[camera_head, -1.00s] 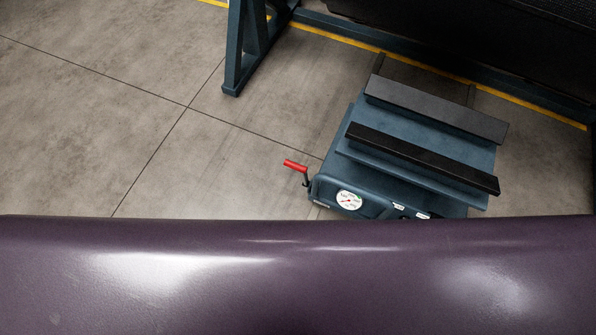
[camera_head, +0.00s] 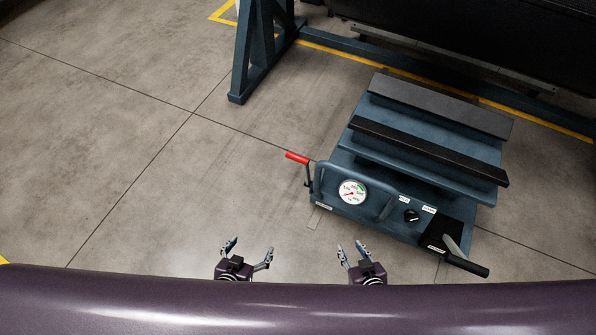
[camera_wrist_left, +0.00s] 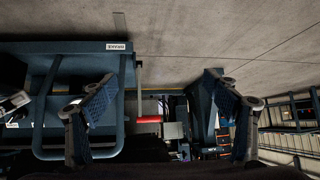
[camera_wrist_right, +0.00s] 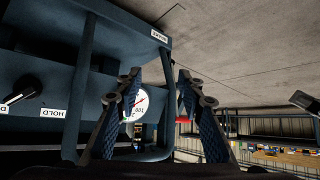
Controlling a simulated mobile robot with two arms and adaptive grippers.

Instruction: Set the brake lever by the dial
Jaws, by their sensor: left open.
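The blue cart (camera_head: 420,180) stands on the floor at right in the head view. Its front carries a round white dial (camera_head: 352,191) with a red needle and a green band; the dial shows partly in the right wrist view (camera_wrist_right: 138,104). A lever with a red grip (camera_head: 297,158) stands at the cart's left side; the left wrist view shows its grip (camera_wrist_left: 149,119). A black-handled lever (camera_head: 466,264) is at the front right corner. My left gripper (camera_head: 250,246) and right gripper (camera_head: 351,248) are open, empty and apart from the cart's front.
A blue tubular guard handle (camera_head: 317,180) frames the dial. A black knob (camera_head: 411,216) sits right of it. A blue frame leg (camera_head: 250,55) and yellow floor line (camera_head: 330,47) lie behind. Floor (camera_head: 150,190) at left is clear.

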